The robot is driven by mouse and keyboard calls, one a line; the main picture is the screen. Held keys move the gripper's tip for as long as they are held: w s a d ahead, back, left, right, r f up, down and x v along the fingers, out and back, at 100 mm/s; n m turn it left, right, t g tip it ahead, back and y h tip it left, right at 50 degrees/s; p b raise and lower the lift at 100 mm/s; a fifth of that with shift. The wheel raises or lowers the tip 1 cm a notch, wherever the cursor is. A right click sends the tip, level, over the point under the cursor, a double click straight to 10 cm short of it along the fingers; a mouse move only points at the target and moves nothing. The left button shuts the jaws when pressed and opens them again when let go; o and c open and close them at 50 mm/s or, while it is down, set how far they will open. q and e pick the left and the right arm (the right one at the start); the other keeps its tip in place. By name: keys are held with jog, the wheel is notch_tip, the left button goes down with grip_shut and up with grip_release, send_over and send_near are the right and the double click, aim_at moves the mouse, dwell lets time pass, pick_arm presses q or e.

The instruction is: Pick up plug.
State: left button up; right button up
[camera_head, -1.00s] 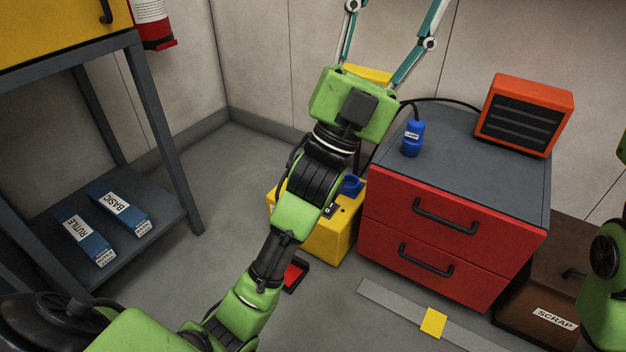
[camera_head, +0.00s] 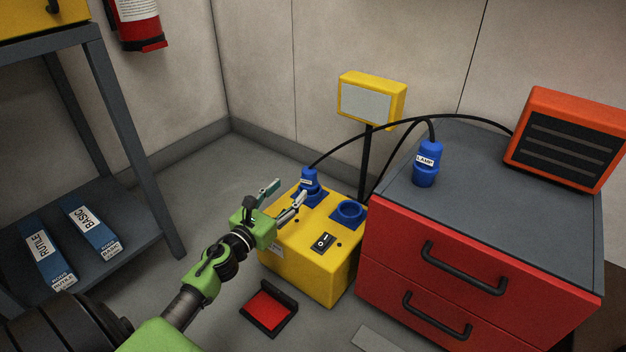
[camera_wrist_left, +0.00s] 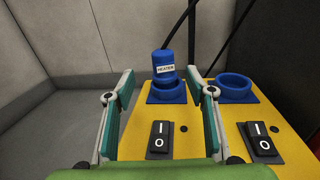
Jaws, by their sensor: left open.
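A blue plug (camera_head: 309,180) with a small label stands in a blue socket on a yellow power box (camera_head: 318,275). In the left wrist view its label reads HEATER (camera_wrist_left: 164,66), and it sits upright in or on its socket (camera_wrist_left: 166,92). A second blue plug labelled LAMP (camera_head: 426,163) stands on the grey top of the red cabinet. My left gripper (camera_head: 283,191) is open and empty, close to the heater plug on its near side. In the left wrist view its fingers (camera_wrist_left: 163,90) spread on either side of the plug, apart from it. My right gripper is not seen.
An empty blue socket (camera_head: 349,213) and a black rocker switch (camera_head: 323,242) are on the box. A yellow lamp (camera_head: 371,99) stands behind it. The red cabinet (camera_head: 470,280) is close on the right. Black cables arch over the box. A red pedal (camera_head: 268,308) lies in front.

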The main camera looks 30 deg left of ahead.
aim_at(305, 176)
pick_arm(q)
jog(key=w+b, duration=0.1)
jog(key=w, duration=0.5)
jog(key=w+b, duration=0.2)
jog(key=w, duration=0.1)
jog(key=w+b, duration=0.1)
jog(key=shift+w+f, duration=0.2)
jog(key=shift+f, duration=0.15)
jog(key=shift+w+r, duration=0.1)
jog(key=shift+w, duration=0.45)
jog(key=shift+c, duration=0.4)
jog(key=c, duration=1.3)
jog(key=shift+r, duration=0.2)
